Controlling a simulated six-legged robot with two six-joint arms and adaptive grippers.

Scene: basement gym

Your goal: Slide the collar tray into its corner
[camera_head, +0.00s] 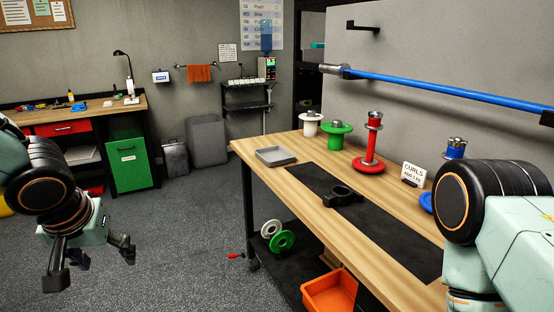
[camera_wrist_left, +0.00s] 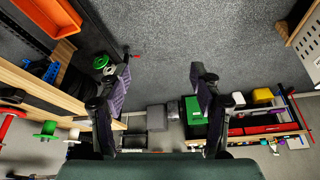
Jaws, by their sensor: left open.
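The collar tray (camera_head: 275,156) is a shallow grey tray on the wooden table (camera_head: 240,146), near its far left corner in the head view. It looks empty. My left gripper (camera_head: 93,262) is open and empty, hanging over the floor well to the left of the table.
A black mat (camera_head: 318,186) with a black clamp-like part (camera_head: 342,196) lies mid-table. Weight posts (camera_head: 371,145) and a CURLS sign (camera_head: 413,175) stand along the back. An orange bin (camera_head: 330,292) sits below. Floor left of the table is mostly clear.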

